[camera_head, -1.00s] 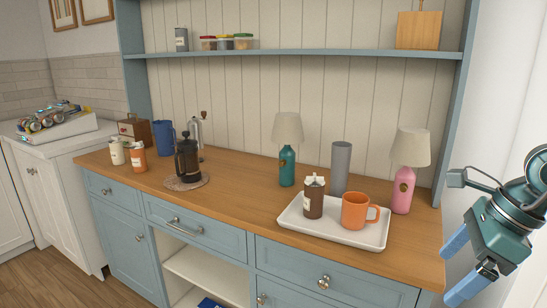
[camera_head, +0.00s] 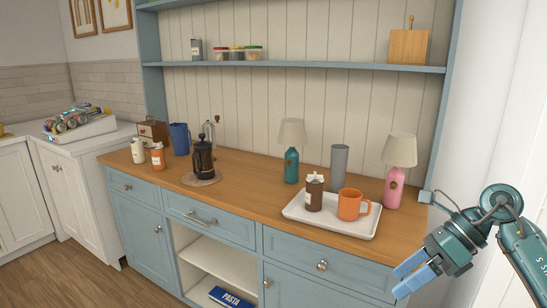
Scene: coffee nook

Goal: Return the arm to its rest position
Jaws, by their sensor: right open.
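My right gripper (camera_head: 407,278) shows at the lower right. Its blue fingers are apart, with nothing between them. It hangs in front of the right end of the blue cabinet, below the level of the wooden counter (camera_head: 262,172). My right arm comes in from the right edge. My left gripper is not in view.
A white tray (camera_head: 298,217) with a brown carton (camera_head: 314,193) and an orange mug (camera_head: 352,204) stands near the counter's right end. A pink lamp (camera_head: 393,187), a grey cylinder (camera_head: 339,168) and a teal lamp (camera_head: 291,165) stand behind. A French press (camera_head: 203,160) stands left.

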